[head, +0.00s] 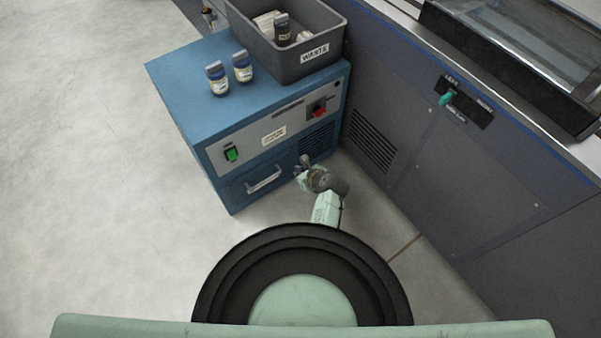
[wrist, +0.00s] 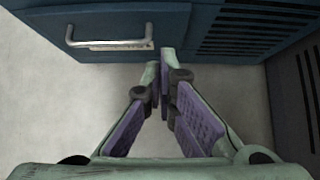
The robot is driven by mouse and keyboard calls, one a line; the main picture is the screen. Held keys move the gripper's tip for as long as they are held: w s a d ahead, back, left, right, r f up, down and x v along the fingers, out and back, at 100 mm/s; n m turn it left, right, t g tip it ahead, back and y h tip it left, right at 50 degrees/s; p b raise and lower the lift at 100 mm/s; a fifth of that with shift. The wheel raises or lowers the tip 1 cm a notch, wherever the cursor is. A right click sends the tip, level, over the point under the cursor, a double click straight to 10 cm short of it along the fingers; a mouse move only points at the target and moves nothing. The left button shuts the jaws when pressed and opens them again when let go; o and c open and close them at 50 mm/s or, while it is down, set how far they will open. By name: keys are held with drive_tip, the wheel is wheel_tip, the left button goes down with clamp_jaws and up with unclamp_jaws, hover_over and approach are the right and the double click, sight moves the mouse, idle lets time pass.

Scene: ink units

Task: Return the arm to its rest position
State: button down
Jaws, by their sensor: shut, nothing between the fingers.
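My gripper (head: 301,168) is in front of the blue cabinet (head: 185,85) in the head view, near its lower right front. In the wrist view my gripper (wrist: 163,62) shows its purple-padded fingers with their tips together and nothing between them. The tips point at the lower front of the cabinet, just right of the metal drawer handle (wrist: 108,44). The gripper does not hold the handle; whether the tips touch the cabinet front, I cannot tell. My arm's pale green link shows behind the gripper in the head view.
A dark grey machine (head: 440,150) stands close on the right. The floor (head: 90,200) at left is clear.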

drive_tip(key=shift+s+d+r, duration=0.3)
drive_tip(key=shift+s+r, duration=0.15)
